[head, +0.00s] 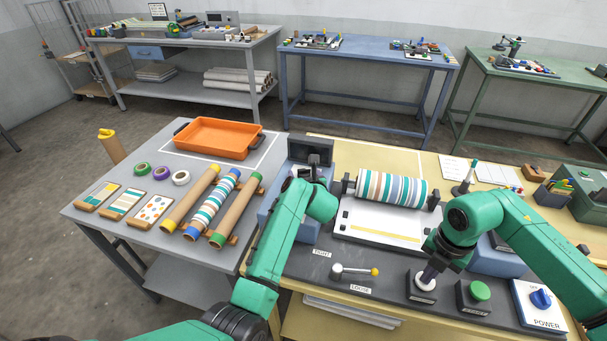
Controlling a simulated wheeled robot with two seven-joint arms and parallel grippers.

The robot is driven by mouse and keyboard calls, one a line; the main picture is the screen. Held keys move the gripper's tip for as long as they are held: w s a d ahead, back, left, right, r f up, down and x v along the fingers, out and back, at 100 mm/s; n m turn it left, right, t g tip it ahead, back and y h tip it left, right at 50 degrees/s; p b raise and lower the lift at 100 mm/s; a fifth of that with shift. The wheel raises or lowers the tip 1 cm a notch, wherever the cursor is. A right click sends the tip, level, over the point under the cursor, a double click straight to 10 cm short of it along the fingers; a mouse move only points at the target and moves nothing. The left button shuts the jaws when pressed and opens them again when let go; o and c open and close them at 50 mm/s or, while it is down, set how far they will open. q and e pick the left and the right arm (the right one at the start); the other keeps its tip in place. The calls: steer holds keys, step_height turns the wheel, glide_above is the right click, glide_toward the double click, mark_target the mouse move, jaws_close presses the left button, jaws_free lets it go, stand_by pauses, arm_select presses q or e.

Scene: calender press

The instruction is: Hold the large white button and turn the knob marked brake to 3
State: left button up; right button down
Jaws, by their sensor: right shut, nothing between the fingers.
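The large white button (425,284) sits on a dark block on the front panel. My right gripper (429,275) is shut and points down onto its top, apparently touching it; whether the button is pressed in cannot be told. My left gripper (313,163) reaches to the dark housing (298,149) at the left end of the press, above a blue body (309,230). A small part of a white face shows beside its fingers. No knob marked brake can be made out; my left gripper and wrist cover that spot. Its fingers are too small and dark to read.
A striped roller (391,188) lies above a white plate (385,228). A yellow-tipped lever (355,271) stands between TIGHT and LOOSE labels. A green button (480,291) and a blue POWER knob (541,298) are right of the white button. A grey table (110,235) with rolls stands left.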

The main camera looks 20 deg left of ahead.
arm_select(q)
step_height(320, 180, up, 10)
steer(key=shift+s, duration=0.15)
steer(key=shift+a, duration=0.1)
